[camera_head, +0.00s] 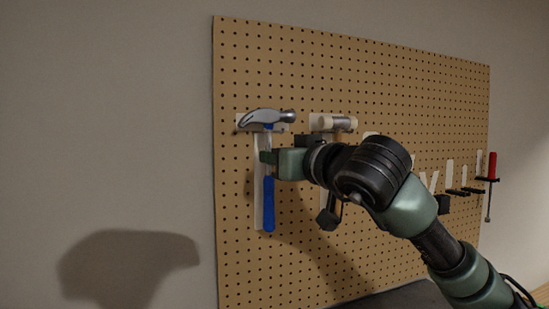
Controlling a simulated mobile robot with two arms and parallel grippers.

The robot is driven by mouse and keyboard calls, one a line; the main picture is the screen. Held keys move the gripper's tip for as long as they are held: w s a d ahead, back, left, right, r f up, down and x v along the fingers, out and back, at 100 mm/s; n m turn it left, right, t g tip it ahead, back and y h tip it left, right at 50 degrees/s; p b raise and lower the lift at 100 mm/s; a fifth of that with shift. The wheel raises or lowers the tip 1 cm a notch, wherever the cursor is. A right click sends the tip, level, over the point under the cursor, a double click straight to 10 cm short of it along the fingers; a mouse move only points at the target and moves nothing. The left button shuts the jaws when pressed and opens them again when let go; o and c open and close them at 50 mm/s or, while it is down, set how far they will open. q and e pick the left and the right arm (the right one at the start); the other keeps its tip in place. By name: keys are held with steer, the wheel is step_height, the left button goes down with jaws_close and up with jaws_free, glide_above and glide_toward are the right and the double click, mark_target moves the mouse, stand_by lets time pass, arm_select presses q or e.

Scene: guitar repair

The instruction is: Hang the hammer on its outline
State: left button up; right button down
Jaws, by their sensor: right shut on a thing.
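The hammer (268,200) has a blue handle and a silver claw head. It stands upright, head up, in front of the pegboard (340,75) near its left side. Its white outline (259,205) shows behind it, just left of the handle. My right gripper (268,158) is shut on the hammer's handle below the head, reaching in from the right. I cannot tell whether the head touches the board or a holder there. My left gripper is not in view.
A mallet (336,123) with pale faces hangs right of the hammer, partly behind my right arm. White outlines and black holders (470,189) line the board farther right. A red-handled screwdriver (492,166) hangs near the right edge. Bare wall lies left of the board.

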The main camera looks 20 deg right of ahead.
steer(key=shift+f+b, duration=0.35)
stand_by(0.4)
steer(key=c, duration=1.4)
jaws_free()
steer(key=shift+o, duration=0.2)
steer(key=shift+f, duration=0.15)
steer(key=s+b, duration=0.3)
steer(key=s, duration=0.5)
steer(key=shift+d, duration=0.45)
